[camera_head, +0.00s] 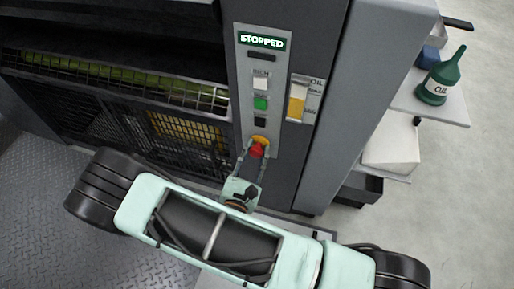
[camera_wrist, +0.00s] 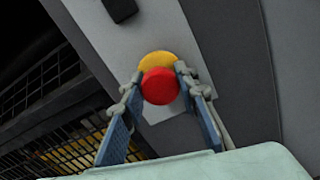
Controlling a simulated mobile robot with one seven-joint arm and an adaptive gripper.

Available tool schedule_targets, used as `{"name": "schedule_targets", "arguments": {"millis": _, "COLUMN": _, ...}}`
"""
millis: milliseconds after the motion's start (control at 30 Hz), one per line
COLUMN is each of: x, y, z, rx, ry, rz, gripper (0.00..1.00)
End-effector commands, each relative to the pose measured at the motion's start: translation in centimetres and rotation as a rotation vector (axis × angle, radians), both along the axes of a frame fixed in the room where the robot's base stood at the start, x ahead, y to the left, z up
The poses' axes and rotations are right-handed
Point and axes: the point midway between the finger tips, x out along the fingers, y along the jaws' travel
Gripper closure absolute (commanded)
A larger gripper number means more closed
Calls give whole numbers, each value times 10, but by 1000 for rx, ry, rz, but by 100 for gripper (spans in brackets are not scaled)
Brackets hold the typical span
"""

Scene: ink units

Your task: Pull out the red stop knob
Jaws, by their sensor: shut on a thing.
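The red stop knob (camera_head: 256,150) is on a yellow base (camera_head: 260,140) low on the light control strip (camera_head: 246,110) of the machine. In the wrist view the round red knob (camera_wrist: 160,86) sits in front of the yellow disc (camera_wrist: 157,61). My gripper (camera_head: 254,153) reaches up to the knob from below. In the wrist view my gripper (camera_wrist: 156,80) has one fingertip on each side of the knob, shut on it. Part of the yellow base is hidden behind the knob. Above, a display (camera_head: 262,41) reads "STOPPED".
A green button (camera_head: 260,102) and a white button (camera_head: 260,83) are above the knob. A yellow oil gauge (camera_head: 297,100) is to their right. Wire guards (camera_head: 185,130) lie left. A green oil can (camera_head: 439,82) stands on a shelf at the right.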

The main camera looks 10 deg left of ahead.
Motion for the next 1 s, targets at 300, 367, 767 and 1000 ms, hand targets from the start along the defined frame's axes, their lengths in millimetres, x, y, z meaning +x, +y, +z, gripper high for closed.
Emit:
{"name": "schedule_targets", "arguments": {"millis": 300, "x": -11, "y": 1, "z": -1, "rx": -1, "ry": 3, "rz": 2, "gripper": 100}}
{"name": "schedule_targets", "arguments": {"millis": 367, "x": -11, "y": 1, "z": -1, "rx": -1, "ry": 3, "rz": 2, "gripper": 65}}
{"name": "schedule_targets", "arguments": {"millis": 767, "x": -11, "y": 1, "z": 0, "rx": -1, "ry": 2, "rz": 1, "gripper": 53}}
{"name": "schedule_targets", "arguments": {"millis": 1000, "x": -41, "y": 4, "z": -1, "rx": -1, "ry": 4, "rz": 5, "gripper": 53}}
